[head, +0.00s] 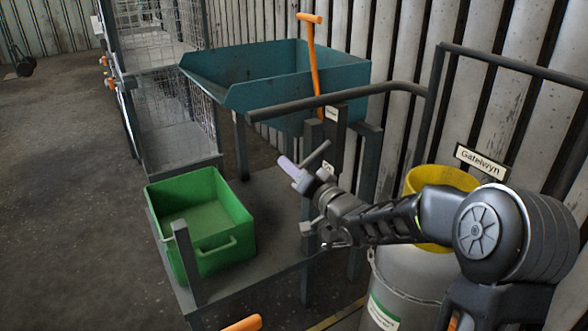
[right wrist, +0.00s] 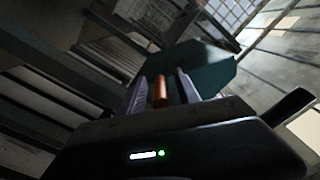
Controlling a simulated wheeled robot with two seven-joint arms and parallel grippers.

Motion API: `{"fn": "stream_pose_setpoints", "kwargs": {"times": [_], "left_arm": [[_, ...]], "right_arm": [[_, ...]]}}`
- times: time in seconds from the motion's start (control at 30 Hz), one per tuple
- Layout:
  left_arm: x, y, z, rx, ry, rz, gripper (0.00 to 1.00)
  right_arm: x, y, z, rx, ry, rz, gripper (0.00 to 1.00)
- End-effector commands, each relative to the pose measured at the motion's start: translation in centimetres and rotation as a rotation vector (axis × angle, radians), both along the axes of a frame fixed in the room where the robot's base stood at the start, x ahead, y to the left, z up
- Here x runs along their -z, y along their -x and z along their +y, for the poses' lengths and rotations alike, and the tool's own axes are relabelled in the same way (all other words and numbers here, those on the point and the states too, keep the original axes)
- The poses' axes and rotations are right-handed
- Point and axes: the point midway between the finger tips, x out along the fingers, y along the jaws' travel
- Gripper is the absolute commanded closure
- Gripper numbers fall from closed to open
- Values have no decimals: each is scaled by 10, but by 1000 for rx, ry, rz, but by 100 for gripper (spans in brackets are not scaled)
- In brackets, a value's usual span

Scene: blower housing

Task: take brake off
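An orange T-topped lever (head: 313,60) stands upright beside the teal tray in the head view. Its lower end meets the dark frame near a small white label (head: 332,114); a second label is partly hidden behind my right gripper. My right gripper (head: 303,158) is below and in front of the lever, its two fingers spread apart. In the right wrist view, an orange bar (right wrist: 160,91) shows between the open fingers (right wrist: 160,88), with gaps at its sides. I cannot tell how deep it lies between them.
A teal tray (head: 260,88) and a dark curved handle bar (head: 350,95) are close to my right gripper. A green bin (head: 205,225) sits on the grey lower shelf (head: 275,195). A wire cage (head: 165,90) stands behind left. A yellow-topped drum (head: 405,270) is below my right arm.

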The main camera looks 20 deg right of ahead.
Motion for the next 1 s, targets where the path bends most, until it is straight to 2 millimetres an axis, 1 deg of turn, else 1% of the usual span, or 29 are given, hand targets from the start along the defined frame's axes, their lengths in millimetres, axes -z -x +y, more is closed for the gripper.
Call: {"fn": "stream_pose_setpoints", "kwargs": {"times": [0.03,0.07,0.43,1.0], "left_arm": [[0,0,0,0,0,0,62],[0,0,0,0,0,0,62],[0,0,0,0,0,0,62],[0,0,0,0,0,0,62]], "right_arm": [[0,0,0,0,0,0,66],[0,0,0,0,0,0,69],[0,0,0,0,1,0,99],[0,0,0,0,1,0,100]]}}
